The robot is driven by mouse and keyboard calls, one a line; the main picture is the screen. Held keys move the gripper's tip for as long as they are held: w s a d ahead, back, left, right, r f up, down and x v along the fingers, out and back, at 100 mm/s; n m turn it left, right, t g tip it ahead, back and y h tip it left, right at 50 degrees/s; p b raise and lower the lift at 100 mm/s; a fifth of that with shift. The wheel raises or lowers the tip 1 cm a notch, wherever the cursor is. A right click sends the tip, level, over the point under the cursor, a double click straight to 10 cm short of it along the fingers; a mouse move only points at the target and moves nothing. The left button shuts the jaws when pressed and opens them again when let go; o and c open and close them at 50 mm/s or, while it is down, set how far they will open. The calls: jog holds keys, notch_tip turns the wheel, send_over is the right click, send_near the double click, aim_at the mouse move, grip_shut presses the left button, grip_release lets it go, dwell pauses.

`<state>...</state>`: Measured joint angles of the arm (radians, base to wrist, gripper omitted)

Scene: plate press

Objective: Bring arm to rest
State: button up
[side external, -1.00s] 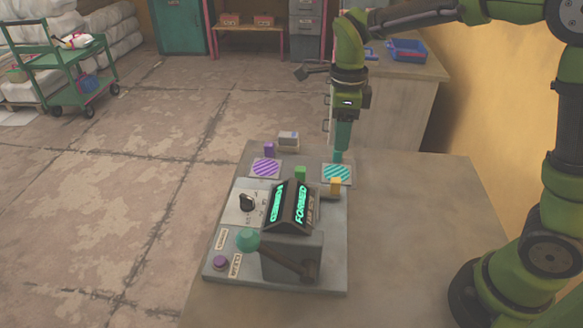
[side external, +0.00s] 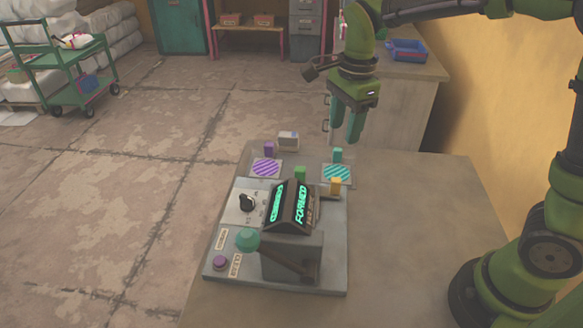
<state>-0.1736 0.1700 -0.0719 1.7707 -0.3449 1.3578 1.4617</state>
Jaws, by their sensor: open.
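My gripper (side external: 346,132) hangs above the back right of the table, fingers pointing down, open and empty. Below it a small teal block (side external: 338,155) stands at the back edge of the teal-striped pad (side external: 337,174), apart from the fingers. The press (side external: 293,210) stands on a grey base plate, with a lit display that reads "FORMED".
A purple block (side external: 269,149) stands behind the purple-striped pad (side external: 265,168). A green block (side external: 300,173) and a yellow block (side external: 336,186) stand behind the press. A small grey box (side external: 288,138) is at the back edge. The table's right side (side external: 420,230) is clear.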

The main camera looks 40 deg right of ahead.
jog(key=s+r+n+t+y, duration=0.1)
jog(key=s+r+n+t, duration=0.1)
jog(key=s+n, duration=0.5)
jog(key=s+d+r+n+t, duration=0.1)
jog(key=s+n+t, duration=0.3)
jog(key=s+n, duration=0.4)
jog(key=shift+d+r+n+t+y, duration=0.2)
jog(key=shift+r+n+t+y, duration=0.15)
jog(key=shift+r+n, duration=0.3)
